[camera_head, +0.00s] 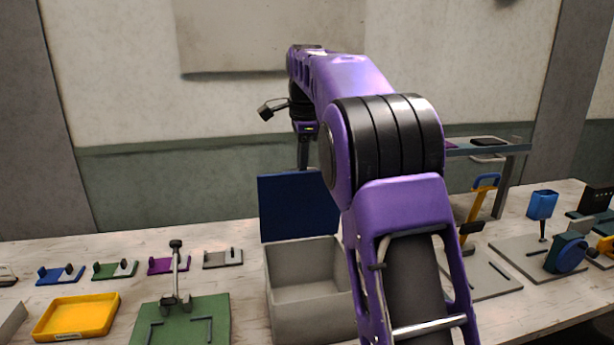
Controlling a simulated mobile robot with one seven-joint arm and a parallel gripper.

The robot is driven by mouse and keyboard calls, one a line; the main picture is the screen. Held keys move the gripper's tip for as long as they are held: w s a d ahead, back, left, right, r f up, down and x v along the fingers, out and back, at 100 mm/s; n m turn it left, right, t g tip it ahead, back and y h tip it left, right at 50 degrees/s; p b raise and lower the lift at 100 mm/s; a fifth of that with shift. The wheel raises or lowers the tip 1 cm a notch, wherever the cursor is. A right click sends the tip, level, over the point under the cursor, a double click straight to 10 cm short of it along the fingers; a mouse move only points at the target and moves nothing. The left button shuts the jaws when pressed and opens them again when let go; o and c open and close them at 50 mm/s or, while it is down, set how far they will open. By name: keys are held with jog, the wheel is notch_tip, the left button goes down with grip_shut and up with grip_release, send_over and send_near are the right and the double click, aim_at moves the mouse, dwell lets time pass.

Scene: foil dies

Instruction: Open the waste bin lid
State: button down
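The waste bin is a light grey open-topped box (305,290) on the table, in the middle of the head view. Its dark blue lid (295,210) stands upright at the back edge, so the empty-looking inside shows. My purple arm hides the bin's right side and part of the lid's right edge. My gripper (303,160) points down just above or behind the lid's top edge; I cannot tell if it touches the lid. Only a narrow dark part of the fingers shows, so their opening is unclear.
A yellow tray (77,316) and a green plate with an upright clamp (205,325) lie left of the bin. Several small coloured fixtures (115,270) line up behind them.

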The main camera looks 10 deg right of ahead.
jog(key=shift+w+f, duration=0.2)
jog(key=shift+w, duration=0.85)
jog(key=shift+w+f, duration=0.2)
jog(key=shift+w, duration=0.85)
jog(key=shift+r, duration=0.1)
jog(key=c, duration=0.9)
grip_release()
jog(key=shift+s, duration=0.15)
